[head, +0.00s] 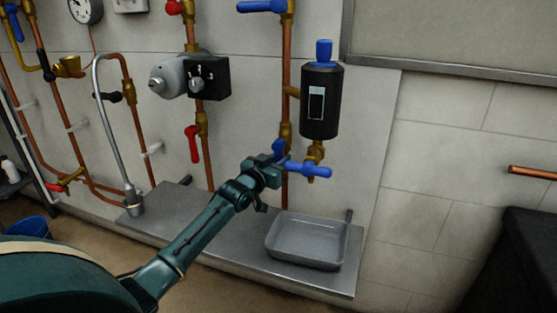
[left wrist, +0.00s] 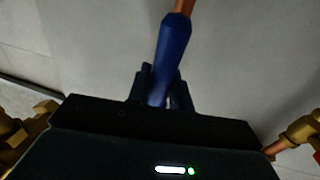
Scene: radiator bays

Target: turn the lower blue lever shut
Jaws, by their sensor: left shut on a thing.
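The lower blue lever (head: 279,147) sits on a brass valve (head: 286,130) on the vertical copper pipe, left of the black cylinder. It hangs down, close to the line of the pipe and angled slightly left. My left gripper (head: 275,160) is at its lower end. In the left wrist view the blue lever (left wrist: 173,48) runs down between the fingers of my left gripper (left wrist: 164,92), which is shut on it. The fingertips are partly hidden in the head view. The upper blue lever (head: 262,6) lies level, pointing left. My right gripper is not in view.
A blue tap handle (head: 308,169) is just right of my left gripper, under the black cylinder (head: 321,102). A grey tray (head: 306,241) stands on the metal shelf (head: 228,245) below. A red lever (head: 193,144) and a curved spout (head: 112,120) are to the left.

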